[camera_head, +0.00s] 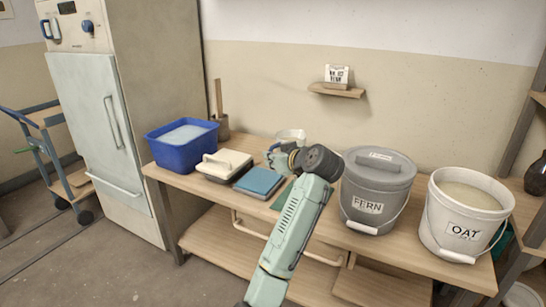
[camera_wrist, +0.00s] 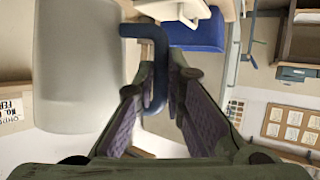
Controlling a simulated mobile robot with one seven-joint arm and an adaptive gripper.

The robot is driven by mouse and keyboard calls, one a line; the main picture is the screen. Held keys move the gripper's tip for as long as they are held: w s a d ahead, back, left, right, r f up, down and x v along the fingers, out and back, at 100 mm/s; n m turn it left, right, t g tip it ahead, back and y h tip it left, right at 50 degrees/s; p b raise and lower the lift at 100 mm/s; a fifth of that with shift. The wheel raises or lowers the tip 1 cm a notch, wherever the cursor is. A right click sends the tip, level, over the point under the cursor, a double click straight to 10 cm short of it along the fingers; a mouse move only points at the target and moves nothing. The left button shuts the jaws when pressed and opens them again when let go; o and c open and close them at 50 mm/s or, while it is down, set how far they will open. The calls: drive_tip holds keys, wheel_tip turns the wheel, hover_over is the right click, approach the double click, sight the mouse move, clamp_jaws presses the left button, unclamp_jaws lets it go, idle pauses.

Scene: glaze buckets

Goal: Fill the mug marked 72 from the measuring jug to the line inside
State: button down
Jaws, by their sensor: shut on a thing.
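The measuring jug (camera_head: 290,134) is a pale vessel at the back of the bench, partly hidden behind my arm. In the wrist view the jug (camera_wrist: 80,75) fills the left side, with its blue handle (camera_wrist: 146,31). My gripper (camera_wrist: 162,78) is shut on the blue handle, one finger on each side of it; it also shows in the head view (camera_head: 275,155). The jug's contents and inside markings cannot be seen. Whether it is clear of the bench is hidden. I cannot make out a mug marked 72 in either view.
A blue tub (camera_head: 170,151) of pale liquid, a white-lidded tray (camera_head: 222,164) and a blue block (camera_head: 259,181) stand left of my arm. A lidded grey FERN bucket (camera_head: 372,195) and an open white OAT bucket (camera_head: 458,215) stand right. A card (camera_head: 337,74) sits on a wall shelf.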

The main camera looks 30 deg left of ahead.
sight(272, 149)
drive_tip(key=r+p, duration=0.1)
drive_tip(key=p, duration=0.1)
drive_tip(key=r+m+g+p, duration=0.1)
drive_tip(key=r+p, duration=0.1)
drive_tip(key=p, duration=0.1)
drive_tip(key=shift+s+a+r+m+p, duration=0.15)
drive_tip(key=shift+s+m+p, duration=0.15)
drive_tip(key=shift+m+p, duration=0.1)
drive_tip(key=shift+g, duration=0.3)
drive_tip(key=shift+m+p, duration=0.3)
drive_tip(key=shift+w+f+m+g+y+p, duration=0.25)
drive_tip(key=shift+f+m+g+p, duration=0.25)
drive_tip(key=shift+p, duration=0.35)
drive_tip(key=shift+w+f+m+g+y+p, duration=0.1)
drive_tip(key=shift+f+m+g+y+p, duration=0.3)
drive_tip(key=shift+m+g+p, duration=0.3)
